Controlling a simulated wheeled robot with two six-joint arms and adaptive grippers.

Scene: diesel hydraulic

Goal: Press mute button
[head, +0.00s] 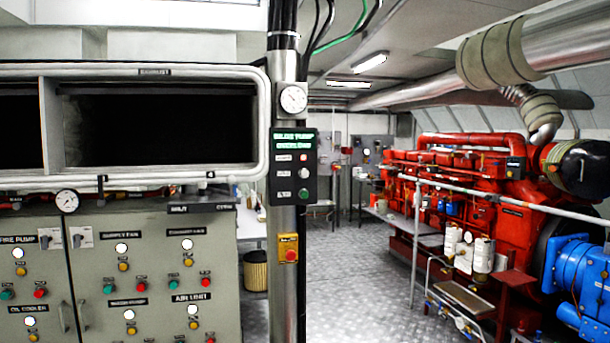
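No button in the head view carries a label I can clearly read as mute. A small dark control box (293,166) is fixed to the vertical metal post, with green lettering that seems to read bilge pump overload. It has a red button or lamp (304,158), a white one (304,171) and a green one (304,194) in a column, with labels too small to read. Below it is a yellow box with a red button (291,255). Neither of my grippers is in view.
Grey cabinets (150,275) with coloured buttons and lamps stand at left under a dark framed window (155,123). The post (280,320) stands at centre with a gauge (293,99). A red engine (480,200) with pipe railings fills the right. Patterned floor (350,270) is free between them.

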